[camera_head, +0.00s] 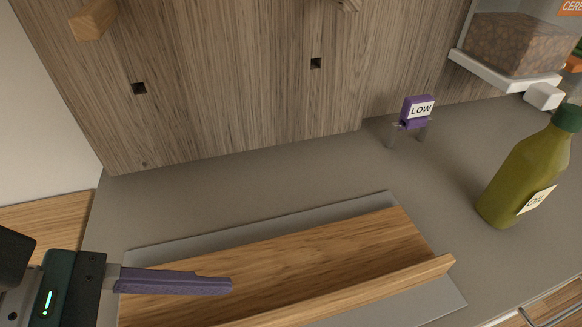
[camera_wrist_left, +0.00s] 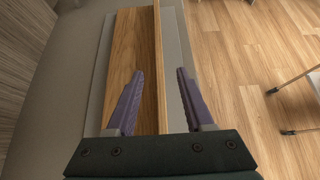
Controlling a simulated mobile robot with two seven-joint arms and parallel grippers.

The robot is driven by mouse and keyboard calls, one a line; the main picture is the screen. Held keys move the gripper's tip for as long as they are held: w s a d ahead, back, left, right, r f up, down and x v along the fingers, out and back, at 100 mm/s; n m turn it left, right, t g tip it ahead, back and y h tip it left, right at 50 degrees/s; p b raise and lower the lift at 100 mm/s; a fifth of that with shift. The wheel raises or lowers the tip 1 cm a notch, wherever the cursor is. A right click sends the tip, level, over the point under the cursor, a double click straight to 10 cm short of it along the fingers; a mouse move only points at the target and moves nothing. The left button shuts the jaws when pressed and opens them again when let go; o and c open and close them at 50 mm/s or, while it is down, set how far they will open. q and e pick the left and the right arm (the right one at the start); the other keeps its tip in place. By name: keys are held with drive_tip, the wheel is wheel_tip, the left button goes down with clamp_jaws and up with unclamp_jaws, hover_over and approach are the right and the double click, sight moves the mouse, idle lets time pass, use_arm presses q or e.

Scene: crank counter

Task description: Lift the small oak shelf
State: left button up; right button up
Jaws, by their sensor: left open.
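The small oak shelf (camera_head: 330,252), a wooden board with a raised lip along its near edge, lies on a grey mat (camera_head: 260,228) on the counter. It also shows in the left wrist view (camera_wrist_left: 124,48). My left gripper (camera_head: 229,286), with purple fingers, is over the shelf's left part in the head view and hides some of it. In the left wrist view the gripper (camera_wrist_left: 160,73) is open, with the lip running between its fingers. I cannot tell whether the fingers touch the shelf. My right gripper is not in view.
A wooden wall panel (camera_head: 230,70) with square holes and wooden pegs (camera_head: 93,20) stands behind the counter. A green bottle (camera_head: 527,170) stands at the right, a purple "LOW" block (camera_head: 416,112) on metal legs behind. The counter between shelf and panel is clear.

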sight(296, 309)
use_arm(q)
drive_tip(key=x, duration=0.3)
drive_tip(key=shift+d+f, duration=0.1)
drive_tip(key=shift+d, duration=0.1)
drive_tip(key=b+x, duration=0.1)
drive_tip(key=x, duration=0.4)
drive_tip(key=shift+w+f, duration=0.15)
drive_tip(key=shift+w, duration=0.05)
clamp_jaws()
idle(1.0)
